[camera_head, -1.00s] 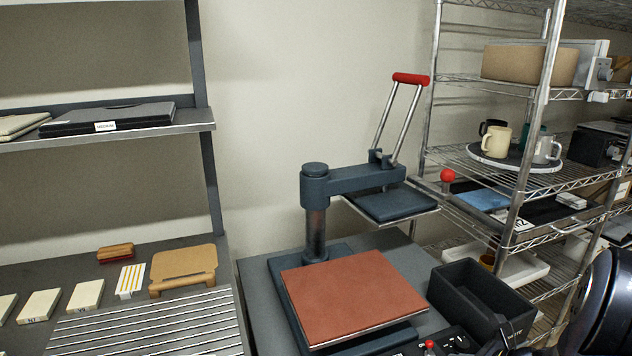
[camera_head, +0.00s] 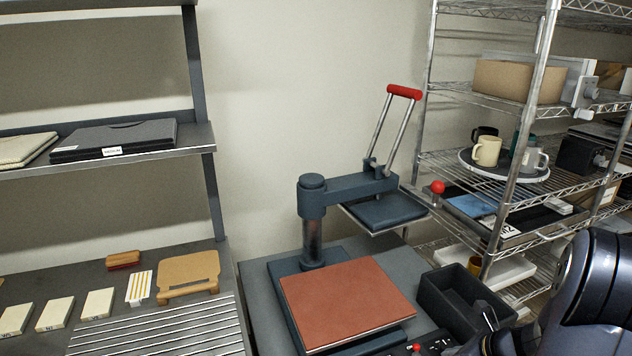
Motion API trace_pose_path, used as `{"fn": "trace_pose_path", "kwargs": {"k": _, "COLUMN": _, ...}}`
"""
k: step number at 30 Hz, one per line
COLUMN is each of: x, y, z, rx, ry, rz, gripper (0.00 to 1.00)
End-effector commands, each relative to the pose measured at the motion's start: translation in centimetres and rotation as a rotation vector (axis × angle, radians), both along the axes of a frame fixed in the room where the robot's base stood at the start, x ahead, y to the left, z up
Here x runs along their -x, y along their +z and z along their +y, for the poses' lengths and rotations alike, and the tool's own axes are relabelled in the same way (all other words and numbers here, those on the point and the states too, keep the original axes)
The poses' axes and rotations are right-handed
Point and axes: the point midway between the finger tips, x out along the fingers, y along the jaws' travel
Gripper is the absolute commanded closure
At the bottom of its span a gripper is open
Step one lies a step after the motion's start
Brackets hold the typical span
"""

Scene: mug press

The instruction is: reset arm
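The heat press (camera_head: 312,198) stands on a grey table in the middle of the head view. Its red handle (camera_head: 405,91) is raised, and its upper plate (camera_head: 384,211) is swung to the right of the reddish-brown lower pad (camera_head: 346,300). The pad is bare. Part of my arm (camera_head: 590,300) shows at the lower right edge. My gripper's fingertips cannot be made out in this view.
A black open bin (camera_head: 466,298) stands right of the press. The wire rack at right holds a round tray (camera_head: 466,160) with several mugs. At left are a ribbed surface (camera_head: 160,330), a wooden stand (camera_head: 188,272) and pale blocks (camera_head: 54,314).

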Motion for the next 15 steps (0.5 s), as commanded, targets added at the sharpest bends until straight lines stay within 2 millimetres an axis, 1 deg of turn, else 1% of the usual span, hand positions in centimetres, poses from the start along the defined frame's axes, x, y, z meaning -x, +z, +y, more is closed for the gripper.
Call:
{"fn": "trace_pose_path", "kwargs": {"k": 1, "x": 0.3, "y": 1.1, "z": -0.4, "rx": 0.002, "ry": -0.003, "rz": -0.004, "gripper": 1.0}}
{"fn": "trace_pose_path", "kwargs": {"k": 11, "x": 2.6, "y": 6.9, "z": -2.6, "rx": 0.003, "ry": -0.002, "rz": -0.003, "gripper": 1.0}}
{"fn": "trace_pose_path", "kwargs": {"k": 15, "x": 1.8, "y": 3.9, "z": -1.4, "rx": -0.005, "ry": 0.002, "rz": 0.005, "gripper": 1.0}}
